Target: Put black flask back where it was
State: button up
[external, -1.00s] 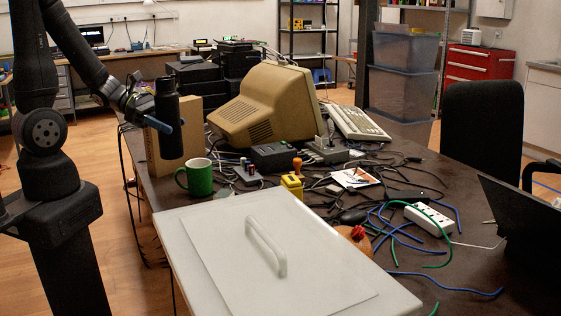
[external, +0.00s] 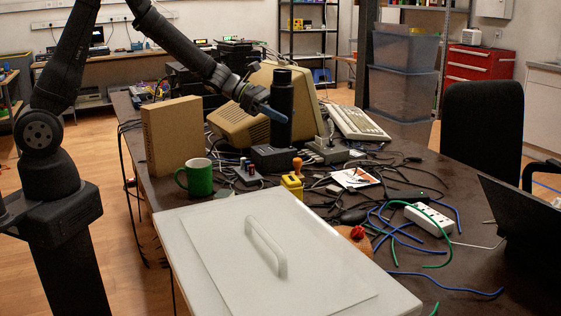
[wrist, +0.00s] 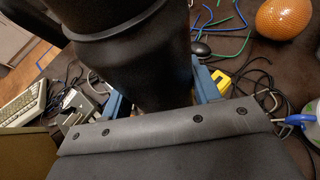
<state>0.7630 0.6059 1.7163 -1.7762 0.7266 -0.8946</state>
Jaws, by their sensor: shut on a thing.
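The black flask (external: 281,108) is upright in the external view, in front of the beige monitor and above the cluttered middle of the table. My gripper (external: 274,113) is shut on its body, with a blue finger showing across it. In the wrist view the flask (wrist: 135,50) fills the upper middle, between the blue fingers of my gripper (wrist: 157,92). The flask's base appears to be above the dark box behind the cables; the exact gap cannot be told.
A beige monitor (external: 236,122), cardboard box (external: 172,137), green mug (external: 199,178), dark box (external: 271,157) and yellow object (external: 292,184) stand close by. Cables and a white power strip (external: 428,219) lie to the right. A white lidded box (external: 210,260) fills the front.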

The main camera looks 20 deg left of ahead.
jog(key=d, duration=1.3)
jog(key=f, duration=1.5)
jog(key=shift+w+a+f, duration=0.1)
jog(key=shift+w+f, duration=0.1)
jog(key=shift+w, duration=0.2)
jog(key=shift+f, duration=0.2)
jog(key=o, duration=1.4)
